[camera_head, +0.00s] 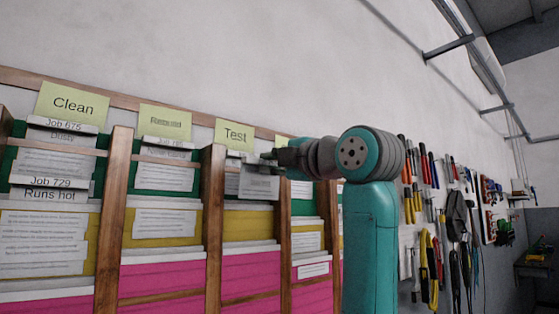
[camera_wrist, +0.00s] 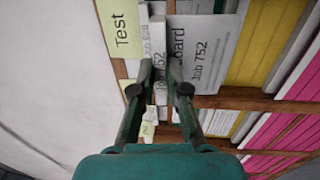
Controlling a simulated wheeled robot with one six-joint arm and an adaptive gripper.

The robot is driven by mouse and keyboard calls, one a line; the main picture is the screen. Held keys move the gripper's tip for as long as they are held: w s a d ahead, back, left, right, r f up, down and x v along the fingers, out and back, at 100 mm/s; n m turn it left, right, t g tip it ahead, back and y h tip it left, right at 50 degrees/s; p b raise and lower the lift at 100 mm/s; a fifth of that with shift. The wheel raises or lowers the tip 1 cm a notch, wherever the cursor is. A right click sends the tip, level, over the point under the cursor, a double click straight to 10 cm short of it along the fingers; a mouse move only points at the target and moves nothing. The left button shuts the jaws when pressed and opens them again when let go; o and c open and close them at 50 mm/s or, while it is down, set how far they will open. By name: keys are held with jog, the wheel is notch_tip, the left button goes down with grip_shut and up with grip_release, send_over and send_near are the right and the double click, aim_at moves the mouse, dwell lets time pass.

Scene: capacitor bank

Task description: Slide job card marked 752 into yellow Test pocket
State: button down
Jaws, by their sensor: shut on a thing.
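My gripper (camera_head: 272,158) is shut on the white job card (camera_head: 260,185), holding it by its top edge. In the wrist view the fingertips (camera_wrist: 160,76) pinch the card's top strip, and its face (camera_wrist: 207,50) reads "Job 752". The card hangs upright in front of the upper, green part of the column under the "Test" label (camera_head: 234,134); that label also shows in the wrist view (camera_wrist: 123,29). The yellow Test pocket (camera_head: 247,226) is below the card, in the same column. The card's lower edge appears above it; whether they touch cannot be told.
Wooden dividers (camera_head: 212,213) separate the columns. The left columns, labelled "Clean" (camera_head: 72,102) and another name, hold other cards, including "Job 729" (camera_head: 48,182). Pink pockets (camera_head: 250,271) lie below. A tool wall (camera_head: 435,215) stands at right.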

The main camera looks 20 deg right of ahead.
aim_at(260, 190)
jog(key=shift+f+x, duration=0.2)
jog(key=shift+x, duration=0.65)
jog(key=shift+f+x, duration=0.15)
jog(key=shift+x, duration=0.75)
jog(key=shift+f+x, duration=0.2)
jog(key=shift+x, duration=0.65)
jog(key=shift+f, duration=0.15)
jog(key=shift+f, duration=2.1)
jog(key=c, duration=1.1)
grip_release()
